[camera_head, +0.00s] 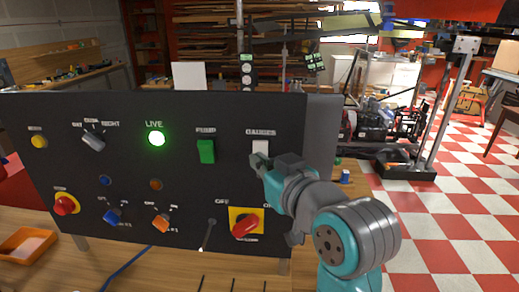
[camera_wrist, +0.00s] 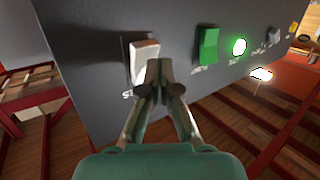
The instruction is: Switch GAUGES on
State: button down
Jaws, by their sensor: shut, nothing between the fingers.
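The GAUGES switch is a white rocker (camera_head: 260,147) at the upper right of the black panel (camera_head: 120,188), under its label. It also shows in the wrist view (camera_wrist: 143,60), partly hidden behind my fingertips. My gripper (camera_head: 258,163) is shut and empty, with its tips at the lower part of the white rocker. In the wrist view my gripper's fingertips (camera_wrist: 159,80) overlap the rocker's lower edge; whether they touch it I cannot tell.
A green PUMP rocker (camera_head: 206,151) and a lit green LIVE lamp (camera_head: 156,138) are left of the switch. Below are a red rotary switch on a yellow plate (camera_head: 245,223), an orange knob (camera_head: 161,223) and a blue knob (camera_head: 112,216). An orange tray (camera_head: 27,244) lies at the left.

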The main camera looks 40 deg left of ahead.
jog(key=shift+s+d+f, duration=0.15)
jog(key=shift+s+d, duration=0.05)
jog(key=shift+s, duration=0.15)
jog(key=s, duration=0.1)
jog(key=s+d+f, duration=0.2)
jog(key=shift+s+d, duration=0.2)
jog(key=shift+s, duration=0.2)
jog(key=shift+f, duration=0.15)
dwell(0.6)
